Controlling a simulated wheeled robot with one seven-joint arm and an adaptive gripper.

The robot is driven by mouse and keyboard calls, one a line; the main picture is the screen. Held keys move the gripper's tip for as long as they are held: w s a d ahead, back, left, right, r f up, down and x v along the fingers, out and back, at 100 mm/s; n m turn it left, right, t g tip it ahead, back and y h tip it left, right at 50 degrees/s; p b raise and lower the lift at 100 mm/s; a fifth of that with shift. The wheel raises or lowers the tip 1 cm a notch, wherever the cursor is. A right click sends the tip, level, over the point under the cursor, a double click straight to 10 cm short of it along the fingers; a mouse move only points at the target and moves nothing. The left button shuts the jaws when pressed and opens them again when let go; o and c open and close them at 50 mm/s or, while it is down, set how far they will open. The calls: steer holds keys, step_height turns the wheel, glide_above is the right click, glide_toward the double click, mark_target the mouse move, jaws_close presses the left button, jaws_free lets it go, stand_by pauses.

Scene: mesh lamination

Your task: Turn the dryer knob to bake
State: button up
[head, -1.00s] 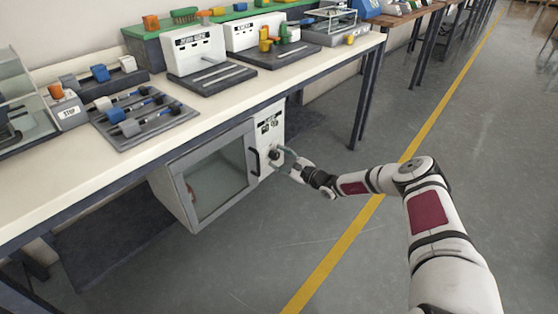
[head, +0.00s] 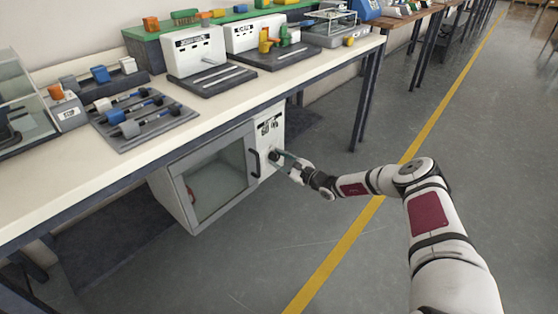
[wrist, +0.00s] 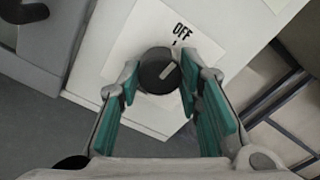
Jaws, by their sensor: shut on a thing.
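The dryer (head: 190,215) is a white box under the bench with a glass door and a panel (head: 268,130) at its right. Its dark round knob (wrist: 157,72) shows in the wrist view, with a pale pointer line aimed up and right, a little clockwise of the tick under the printed "OFF" label (wrist: 181,30). My gripper (wrist: 160,78) has its teal-padded fingers on either side of the knob, shut on it. In the head view my gripper (head: 282,160) meets the panel from the right. The bake mark is not readable.
The dryer door (head: 215,180) looks shut, with a dark handle (head: 254,163) close to the left of my gripper. The bench top (head: 110,190) overhangs the dryer, and a bench leg (head: 368,95) stands behind to the right. Floor to the right is clear.

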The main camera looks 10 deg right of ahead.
steer(key=m+b, duration=0.1)
steer(key=m, duration=0.3)
steer(key=shift+f, duration=0.1)
steer(key=m+b, duration=0.1)
steer(key=m, duration=0.3)
steer(key=shift+m, duration=0.3)
steer(key=m+b, duration=0.1)
steer(key=m, duration=0.3)
steer(key=shift+m, duration=0.3)
steer(key=m+b, duration=0.1)
steer(key=m, duration=0.3)
steer(key=m+b, duration=0.1)
steer(key=m, duration=0.8)
steer(key=shift+m, duration=0.3)
steer(key=m+b, duration=0.1)
steer(key=m, duration=0.3)
steer(key=shift+m, duration=2.1)
